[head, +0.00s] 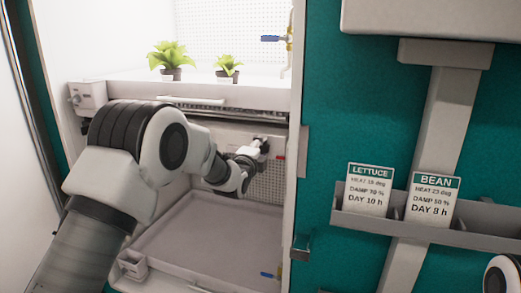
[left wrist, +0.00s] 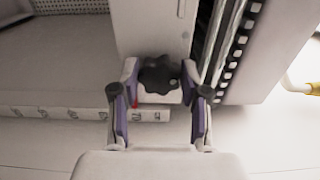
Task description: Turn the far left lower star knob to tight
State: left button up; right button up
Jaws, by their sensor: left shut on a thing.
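My left arm reaches into the open growth chamber on the left in the head view. My left gripper (head: 261,146) is at the chamber's inner back right, under the upper shelf. In the left wrist view, a black star knob (left wrist: 160,80) sits on a pale bracket. My left gripper (left wrist: 159,66) is shut on this knob, one purple-lined finger on each side. A small red mark shows beside the knob, and a red mark also shows right of the gripper in the head view. In the head view the gripper mostly hides the knob. My right gripper is out of view.
An upper shelf (head: 240,95) holds two potted plants (head: 171,62) above my arm. At right, a wall holder (head: 440,232) carries a lettuce card (head: 368,190) and a bean card (head: 433,200). A blue-handled valve (head: 271,38) is above.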

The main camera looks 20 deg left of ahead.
pick_arm(q)
jog(key=o, duration=1.1)
jog(key=shift+o, duration=0.2)
jog(key=s, duration=1.2)
jog(key=shift+a, duration=0.2)
